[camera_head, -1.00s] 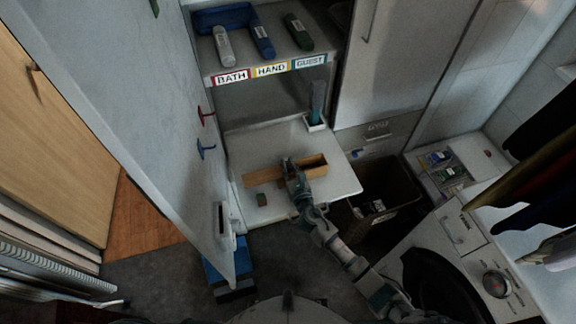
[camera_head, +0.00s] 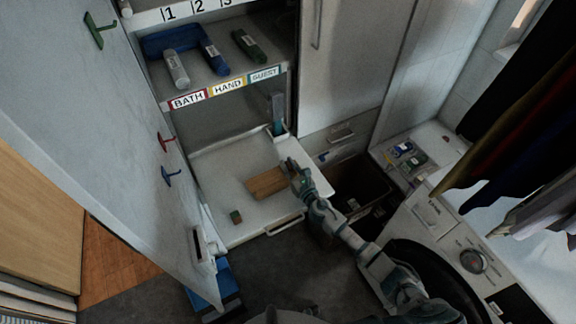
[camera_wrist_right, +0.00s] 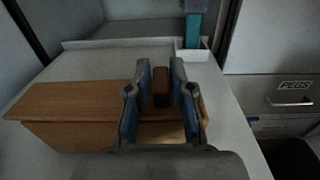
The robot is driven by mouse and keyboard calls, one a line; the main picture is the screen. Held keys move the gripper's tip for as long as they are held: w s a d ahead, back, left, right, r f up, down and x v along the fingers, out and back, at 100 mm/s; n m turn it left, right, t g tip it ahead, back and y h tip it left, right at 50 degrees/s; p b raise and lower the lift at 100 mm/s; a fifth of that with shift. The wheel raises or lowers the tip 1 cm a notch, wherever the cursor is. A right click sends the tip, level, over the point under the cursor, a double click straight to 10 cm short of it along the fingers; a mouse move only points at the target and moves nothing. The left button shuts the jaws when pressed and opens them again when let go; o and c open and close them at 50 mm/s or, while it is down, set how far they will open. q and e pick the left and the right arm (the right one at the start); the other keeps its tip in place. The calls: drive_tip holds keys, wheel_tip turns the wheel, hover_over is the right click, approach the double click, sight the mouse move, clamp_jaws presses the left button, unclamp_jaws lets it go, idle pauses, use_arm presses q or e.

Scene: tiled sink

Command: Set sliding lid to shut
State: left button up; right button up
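A wooden box with a flat sliding lid (camera_head: 266,183) lies on the white pull-out shelf (camera_head: 215,175). In the right wrist view the lid (camera_wrist_right: 80,97) spreads left of the gripper. A small dark brown block, perhaps the lid's knob (camera_wrist_right: 162,87), stands between the fingers. Below it a pale opening (camera_wrist_right: 168,132) shows between the fingers. My right gripper (camera_head: 289,167) is at the box's right end; it also shows in the right wrist view (camera_wrist_right: 161,80), fingers apart on both sides of the brown block, with gaps visible. My left gripper is out of view.
A teal item in a white holder (camera_head: 277,127) stands at the back right. The open cabinet door (camera_head: 120,150) bounds the left. A dark bin (camera_head: 362,190) and washing machine (camera_head: 450,235) are right.

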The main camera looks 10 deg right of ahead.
drive_tip(key=shift+o, duration=0.8)
drive_tip(key=shift+a, duration=0.15)
drive_tip(key=shift+w, duration=0.1)
drive_tip(key=shift+s+d, duration=0.25)
drive_tip(key=shift+s, duration=0.05)
drive_tip(key=v, duration=1.1)
drive_tip(key=shift+s, duration=0.15)
drive_tip(key=shift+a, duration=0.1)
